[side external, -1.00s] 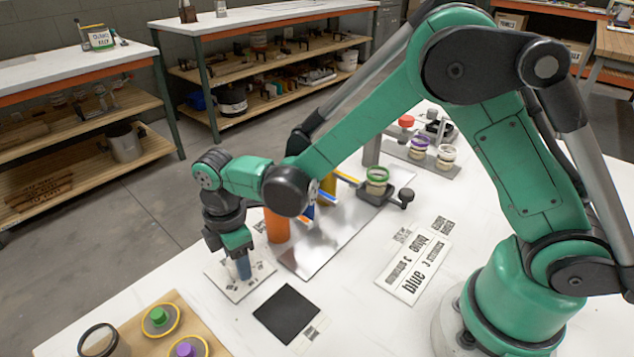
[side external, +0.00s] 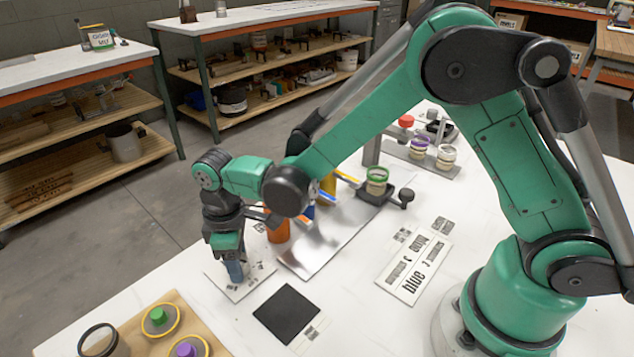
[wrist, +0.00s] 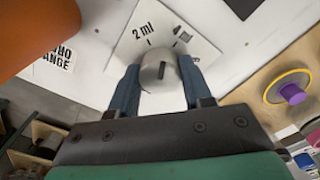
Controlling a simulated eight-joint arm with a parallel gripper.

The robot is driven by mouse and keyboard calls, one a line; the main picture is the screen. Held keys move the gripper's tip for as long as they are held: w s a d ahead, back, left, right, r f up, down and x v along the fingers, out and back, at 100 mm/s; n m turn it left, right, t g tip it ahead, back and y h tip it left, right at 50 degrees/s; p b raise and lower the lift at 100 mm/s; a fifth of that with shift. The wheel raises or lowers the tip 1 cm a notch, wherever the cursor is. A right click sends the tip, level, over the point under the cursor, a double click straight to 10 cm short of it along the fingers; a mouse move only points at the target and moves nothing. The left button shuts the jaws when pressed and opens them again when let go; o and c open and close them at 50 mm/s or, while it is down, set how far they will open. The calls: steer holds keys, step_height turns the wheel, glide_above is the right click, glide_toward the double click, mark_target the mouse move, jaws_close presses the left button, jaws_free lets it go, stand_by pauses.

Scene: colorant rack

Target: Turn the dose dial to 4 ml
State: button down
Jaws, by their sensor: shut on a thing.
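The dose dial (wrist: 158,76) is a round grey knob with a dark pointer mark, on a white plate (wrist: 205,52) in the wrist view. The plate also shows in the side view (side external: 258,281). The plate reads "2 ml" at upper left of the knob; a second label at upper right is partly unreadable. The pointer mark stands nearly upright in the wrist view, between the two labels' ticks. My gripper (wrist: 160,88) has its blue fingers shut on the knob, one each side. In the side view my gripper (side external: 234,272) points down at the plate and hides the knob.
An orange cylinder (side external: 277,230) stands close behind my gripper. A black square pad (side external: 287,313) lies to the right. A wooden board (side external: 165,325) with green and purple knobbed items is at the front left. A printed card (side external: 413,266) lies on the white table.

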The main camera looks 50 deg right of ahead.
steer(key=m, duration=0.4)
steer(key=shift+m, duration=0.4)
stand_by(0.4)
steer(key=shift+c, duration=1.8)
jaws_free()
steer(key=shift+r, duration=2.85)
